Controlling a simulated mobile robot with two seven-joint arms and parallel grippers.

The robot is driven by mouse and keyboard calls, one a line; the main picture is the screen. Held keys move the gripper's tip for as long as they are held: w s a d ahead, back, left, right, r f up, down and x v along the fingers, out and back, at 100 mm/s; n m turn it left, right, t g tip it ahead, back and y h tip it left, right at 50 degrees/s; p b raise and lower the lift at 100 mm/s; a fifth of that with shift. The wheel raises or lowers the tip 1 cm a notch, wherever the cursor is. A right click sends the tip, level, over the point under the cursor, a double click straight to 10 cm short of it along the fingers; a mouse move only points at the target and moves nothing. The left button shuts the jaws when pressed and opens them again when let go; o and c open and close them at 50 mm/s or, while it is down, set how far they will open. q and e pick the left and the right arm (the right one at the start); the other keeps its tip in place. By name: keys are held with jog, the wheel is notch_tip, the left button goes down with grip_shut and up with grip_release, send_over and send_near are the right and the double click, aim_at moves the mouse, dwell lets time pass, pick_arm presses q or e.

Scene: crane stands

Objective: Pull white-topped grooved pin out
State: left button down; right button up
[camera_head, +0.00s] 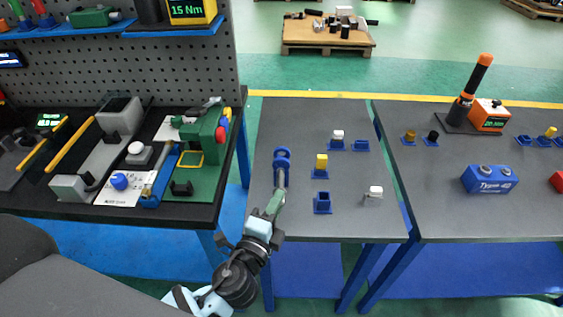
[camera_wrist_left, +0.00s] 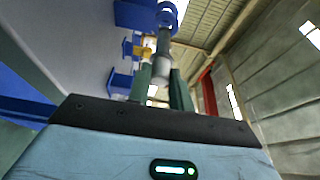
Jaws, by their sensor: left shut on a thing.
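My left gripper (camera_head: 277,197) is shut on a grey shaft (camera_head: 280,178) with a blue flanged end (camera_head: 282,157), over the left part of the middle table. In the left wrist view the shaft (camera_wrist_left: 163,68) stands between the green fingers. I cannot tell whether it is grooved. A white-topped piece (camera_head: 337,135) sits in a blue holder at the back of this table. Another white-topped piece (camera_head: 375,191) stands at the front right, with no blue holder visible. Both are apart from the gripper; grooves are too small to see. My right gripper is not in view.
A yellow-topped piece (camera_head: 321,161) in a blue holder and an empty-looking blue holder (camera_head: 322,203) stand right of the gripper. Another blue holder (camera_head: 361,145) is at the back. The left bench (camera_head: 70,206) holds tools. The right table (camera_head: 450,217) bears a blue block (camera_head: 489,180).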

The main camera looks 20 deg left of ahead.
pick_arm(q)
jog(key=shift+s+d, duration=0.25)
jog(key=shift+s, duration=0.65)
